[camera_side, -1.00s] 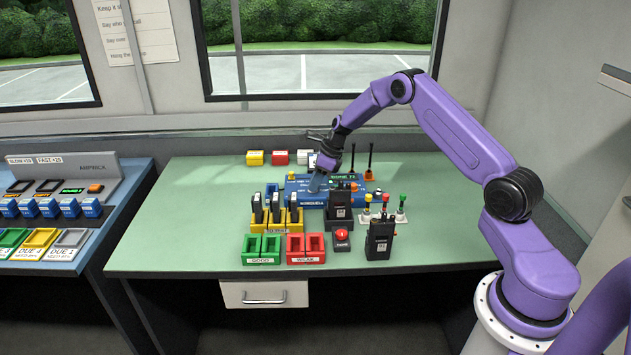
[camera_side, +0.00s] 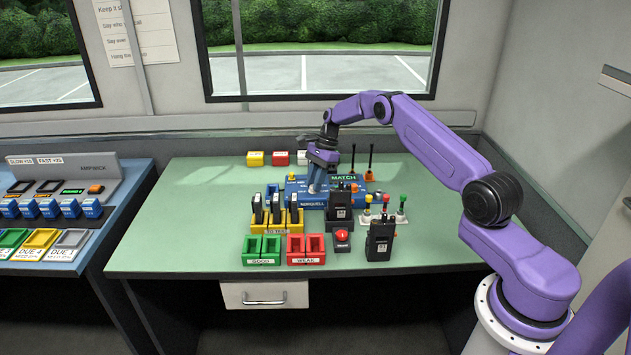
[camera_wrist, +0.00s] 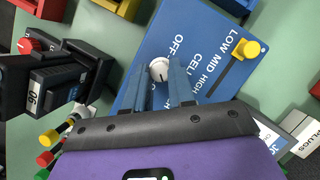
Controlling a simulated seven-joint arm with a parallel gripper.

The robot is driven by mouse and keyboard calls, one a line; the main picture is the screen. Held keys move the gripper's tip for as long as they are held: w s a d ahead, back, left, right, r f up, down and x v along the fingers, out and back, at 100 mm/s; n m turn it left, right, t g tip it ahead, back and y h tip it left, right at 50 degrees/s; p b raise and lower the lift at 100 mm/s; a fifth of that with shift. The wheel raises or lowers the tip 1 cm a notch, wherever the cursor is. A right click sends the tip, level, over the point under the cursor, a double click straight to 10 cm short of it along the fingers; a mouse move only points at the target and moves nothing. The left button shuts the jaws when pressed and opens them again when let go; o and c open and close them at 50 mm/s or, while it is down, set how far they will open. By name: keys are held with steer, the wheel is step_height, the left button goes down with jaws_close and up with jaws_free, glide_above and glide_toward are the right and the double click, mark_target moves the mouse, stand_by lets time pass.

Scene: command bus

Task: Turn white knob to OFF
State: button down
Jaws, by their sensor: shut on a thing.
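The white knob (camera_wrist: 159,70) sits on the blue panel (camera_wrist: 222,27), between the tips of my two blue fingers in the wrist view. A dark mark shows on its face; the exact setting it points to is unclear. The lettering OFF, CELL and HIGH lies on the panel to the knob's right. My gripper (camera_wrist: 160,76) is shut on the white knob. In the side view my gripper (camera_side: 314,190) stands nearly upright over the blue panel (camera_side: 312,204) and hides the knob.
A yellow knob (camera_wrist: 252,48) sits by LOW MID HIGH on the same panel. A black radio (camera_side: 339,207) stands close in front. Yellow holders (camera_side: 276,227) with black units stand at front left, and two antennas (camera_side: 370,160) rise behind.

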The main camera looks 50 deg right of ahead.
steer(key=shift+w+n+g, duration=0.2)
steer(key=shift+n+g, duration=0.4)
steer(key=shift+n, duration=1.4)
steer(key=shift+n+g, duration=0.3)
steer(key=c, duration=1)
jaws_free()
steer(key=shift+s, duration=0.1)
steer(key=shift+o, duration=0.2)
steer(key=shift+m, duration=0.4)
steer(key=shift+m+t, duration=0.4)
steer(key=shift+m, duration=0.1)
